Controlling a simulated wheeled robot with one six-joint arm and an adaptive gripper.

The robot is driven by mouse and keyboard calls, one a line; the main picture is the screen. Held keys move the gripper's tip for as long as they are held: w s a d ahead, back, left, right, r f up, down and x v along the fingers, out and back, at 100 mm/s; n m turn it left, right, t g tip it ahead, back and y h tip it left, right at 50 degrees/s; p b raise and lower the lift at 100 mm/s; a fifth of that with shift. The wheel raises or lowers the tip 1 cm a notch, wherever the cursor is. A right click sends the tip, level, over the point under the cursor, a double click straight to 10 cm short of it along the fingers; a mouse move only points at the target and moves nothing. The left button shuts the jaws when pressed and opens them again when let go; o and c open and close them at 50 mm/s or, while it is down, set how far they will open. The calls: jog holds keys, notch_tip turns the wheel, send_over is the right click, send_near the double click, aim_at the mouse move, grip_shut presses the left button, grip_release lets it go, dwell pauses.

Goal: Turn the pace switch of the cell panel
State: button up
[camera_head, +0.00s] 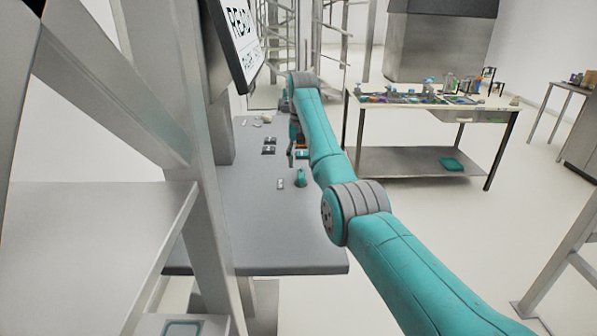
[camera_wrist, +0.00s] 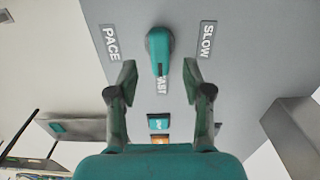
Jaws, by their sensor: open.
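The cell panel is a grey surface (camera_head: 255,225) running along the left in the head view, and it fills much of the wrist view (camera_wrist: 245,70). The pace switch is a teal knob (camera_wrist: 159,45) in the wrist view, between the labels PACE (camera_wrist: 110,42) and SLOW (camera_wrist: 207,40). Its narrow end points toward the label FAST (camera_wrist: 162,78), which it partly covers. A teal knob also shows in the head view (camera_head: 301,178). My gripper (camera_wrist: 158,75) is open, with one finger to each side of the knob's lower end; I cannot tell whether they touch it.
A teal button (camera_wrist: 159,123) and an orange one (camera_wrist: 160,139) lie between my fingers, nearer the palm. Small dark controls (camera_head: 269,145) sit on the panel. A screen (camera_head: 240,40) hangs above it. A workbench (camera_head: 430,105) with several items stands at the right, beyond open floor.

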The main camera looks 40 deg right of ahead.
aim_at(301, 174)
jog(key=shift+f, duration=2.2)
grip_shut()
